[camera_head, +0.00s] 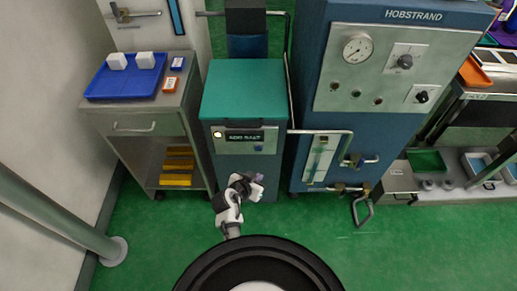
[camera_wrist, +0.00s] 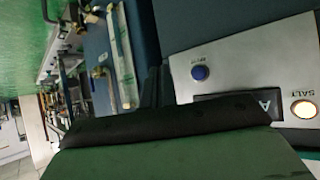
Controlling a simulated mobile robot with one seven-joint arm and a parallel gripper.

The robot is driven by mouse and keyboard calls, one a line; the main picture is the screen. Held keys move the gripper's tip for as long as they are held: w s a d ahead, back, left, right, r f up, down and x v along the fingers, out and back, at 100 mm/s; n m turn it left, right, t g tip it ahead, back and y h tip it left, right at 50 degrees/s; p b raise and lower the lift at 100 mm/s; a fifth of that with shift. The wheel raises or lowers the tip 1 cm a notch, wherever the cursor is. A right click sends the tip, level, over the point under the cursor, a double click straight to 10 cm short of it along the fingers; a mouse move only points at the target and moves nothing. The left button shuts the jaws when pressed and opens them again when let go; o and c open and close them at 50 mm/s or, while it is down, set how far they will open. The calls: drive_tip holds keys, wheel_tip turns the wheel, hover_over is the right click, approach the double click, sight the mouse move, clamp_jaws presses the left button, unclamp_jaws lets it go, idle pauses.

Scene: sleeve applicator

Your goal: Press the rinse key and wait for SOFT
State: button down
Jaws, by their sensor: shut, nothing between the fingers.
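A floor cabinet with a teal lid (camera_head: 243,90) stands in the middle of the head view. Its front panel has a dark display (camera_head: 240,136), a lit amber lamp (camera_head: 217,134) and a blue key (camera_head: 258,148). The wrist view shows the panel close and turned: the blue key (camera_wrist: 200,73) with a small blurred label, the lit lamp (camera_wrist: 304,109) marked SALT, and the display (camera_wrist: 262,102), mostly hidden, with a letter A showing. The full display text is too small to read surely. My gripper (camera_head: 256,184) is shut and empty, below the panel and apart from the key.
A steel cart with a blue tray (camera_head: 105,84) and two white blocks stands left. The tall blue Hobstrand machine (camera_head: 402,55) stands right, with a pipe (camera_head: 320,131) beside the cabinet. Green floor (camera_head: 165,235) is clear in front.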

sight(259, 148)
drive_tip(key=shift+w, duration=0.1)
drive_tip(key=w+b, duration=0.2)
drive_tip(key=w, duration=0.6)
drive_tip(key=shift+w, duration=0.35)
drive_tip(key=shift+b, duration=0.3)
idle(1.5)
drive_tip(key=shift+w, duration=0.4)
drive_tip(key=shift+w+b, duration=0.35)
drive_tip(key=shift+w, duration=0.1)
idle(0.5)
drive_tip(key=shift+s, duration=0.9)
